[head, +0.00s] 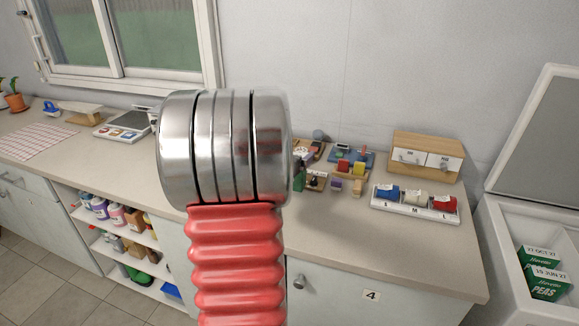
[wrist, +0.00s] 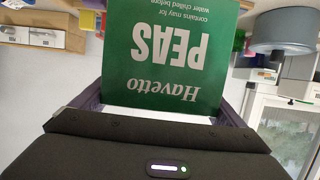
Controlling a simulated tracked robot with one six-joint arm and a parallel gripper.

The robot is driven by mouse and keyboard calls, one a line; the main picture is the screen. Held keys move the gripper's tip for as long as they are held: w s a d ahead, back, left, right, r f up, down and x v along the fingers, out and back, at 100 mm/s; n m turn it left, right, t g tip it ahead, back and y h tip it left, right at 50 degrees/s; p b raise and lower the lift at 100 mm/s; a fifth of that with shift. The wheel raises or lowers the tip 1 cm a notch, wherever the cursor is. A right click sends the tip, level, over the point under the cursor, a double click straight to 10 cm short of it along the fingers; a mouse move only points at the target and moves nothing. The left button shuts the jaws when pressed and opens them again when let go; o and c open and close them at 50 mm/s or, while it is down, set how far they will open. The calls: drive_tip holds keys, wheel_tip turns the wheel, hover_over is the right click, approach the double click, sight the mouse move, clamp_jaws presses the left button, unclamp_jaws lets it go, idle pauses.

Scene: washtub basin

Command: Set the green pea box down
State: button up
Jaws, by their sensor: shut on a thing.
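In the wrist view a green box with white PEAS lettering (wrist: 170,50) fills the upper middle, its print upside down. My gripper (wrist: 162,104) is shut on it, with a dark finger along each side. The box's far end is cut off by the frame edge, and what lies beneath it is not visible. In the head view my own arm hides both gripper and held box. Two other green pea boxes stand in the open chest at right, one dated 27 OCT 27 (head: 541,255) and one dated 19 JUN 27 (head: 549,284).
The beige counter (head: 350,242) has free room in front of the tray of blue, white and red rolls (head: 415,202). A wooden drawer unit (head: 427,155) and several small coloured items stand behind. The open white chest (head: 507,262) has a raised lid (head: 545,130).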

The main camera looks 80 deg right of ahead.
drive_tip(key=shift+r, duration=1.7)
drive_tip(key=shift+w, duration=0.1)
drive_tip(key=w+a+f+n+t+y, duration=0.1)
drive_tip(key=w+a+f+n+t, duration=0.15)
drive_tip(key=w+a, duration=0.75)
drive_tip(key=w+a+f+n+t+y, duration=0.1)
drive_tip(key=w+a+n+t, duration=0.4)
drive_tip(key=w, duration=0.8)
drive_tip(key=w+a+f+n+t+y, duration=0.1)
drive_tip(key=w+a+f+t, duration=0.15)
drive_tip(key=w+a, duration=0.75)
drive_tip(key=w+a+f+n+t+y, duration=0.1)
drive_tip(key=w+a+n+t+y, duration=0.15)
drive_tip(key=w+a, duration=0.5)
drive_tip(key=w+a+f+n+t+y, duration=0.2)
drive_tip(key=w+a+n+y, duration=0.15)
drive_tip(key=a, duration=0.75)
drive_tip(key=w+a+f+n+y, duration=0.1)
drive_tip(key=a+n+y, duration=0.1)
drive_tip(key=a, duration=0.9)
drive_tip(key=w+a+f+n+t+y, duration=0.1)
drive_tip(key=a+f+n+y, duration=0.1)
drive_tip(key=a, duration=0.9)
drive_tip(key=shift+a+y, duration=0.3)
drive_tip(key=shift+y, duration=0.5)
